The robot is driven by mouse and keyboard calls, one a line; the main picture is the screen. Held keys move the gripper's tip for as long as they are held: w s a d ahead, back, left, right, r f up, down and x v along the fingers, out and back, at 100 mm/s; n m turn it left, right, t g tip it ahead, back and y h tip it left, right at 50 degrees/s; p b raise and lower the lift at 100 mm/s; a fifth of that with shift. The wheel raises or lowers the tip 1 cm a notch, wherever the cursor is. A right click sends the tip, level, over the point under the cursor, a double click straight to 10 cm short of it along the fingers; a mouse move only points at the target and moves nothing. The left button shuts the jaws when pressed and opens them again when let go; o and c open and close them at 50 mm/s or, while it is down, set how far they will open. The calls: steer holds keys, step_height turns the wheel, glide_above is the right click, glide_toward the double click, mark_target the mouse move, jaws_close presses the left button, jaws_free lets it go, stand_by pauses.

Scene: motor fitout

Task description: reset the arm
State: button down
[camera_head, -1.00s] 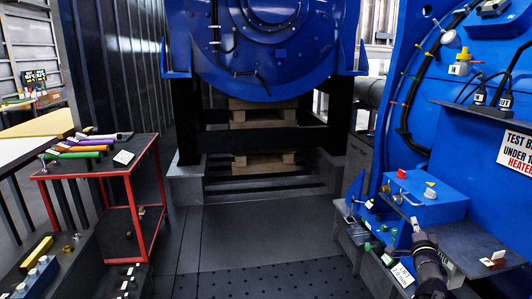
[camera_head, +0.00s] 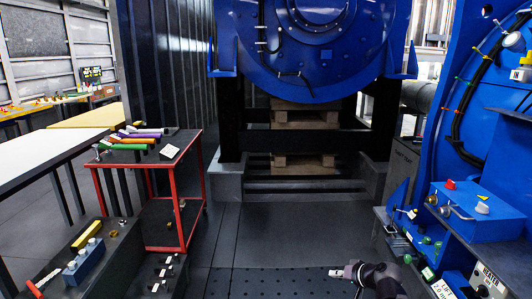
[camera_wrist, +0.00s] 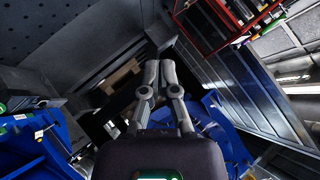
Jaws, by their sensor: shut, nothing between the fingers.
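My gripper (camera_head: 337,272) is low at the bottom right of the head view, over the dark perforated floor, with its fingers pointing left. In the wrist view its two grey fingers (camera_wrist: 160,68) are together at the tips, shut and empty. They touch nothing that I can see. My forearm runs out of the bottom edge of the head view.
A red-framed cart (camera_head: 187,195) with coloured-handled tools stands left. A blue motor (camera_head: 310,60) stands on a black frame behind. At right, a blue box (camera_head: 465,207) with knobs sits on a cluttered bench. The floor (camera_head: 290,225) between is clear.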

steer(key=s+a+f+n+g+h, duration=0.1)
steer(key=s+a+f+g+h, duration=0.1)
steer(key=s+f+g+h, duration=0.3)
steer(key=s+a+f+n+g+h, duration=0.1)
steer(key=s+a+f+g+h, duration=0.1)
steer(key=s+a+g, duration=0.3)
step_height(320, 180, up, 27)
steer(key=d+t+p, duration=0.1)
steer(key=d+p, duration=0.1)
steer(key=p, duration=2.6)
steer(key=shift+s+d+r, duration=0.15)
steer(key=shift+s+d, duration=0.05)
steer(key=shift+s, duration=0.25)
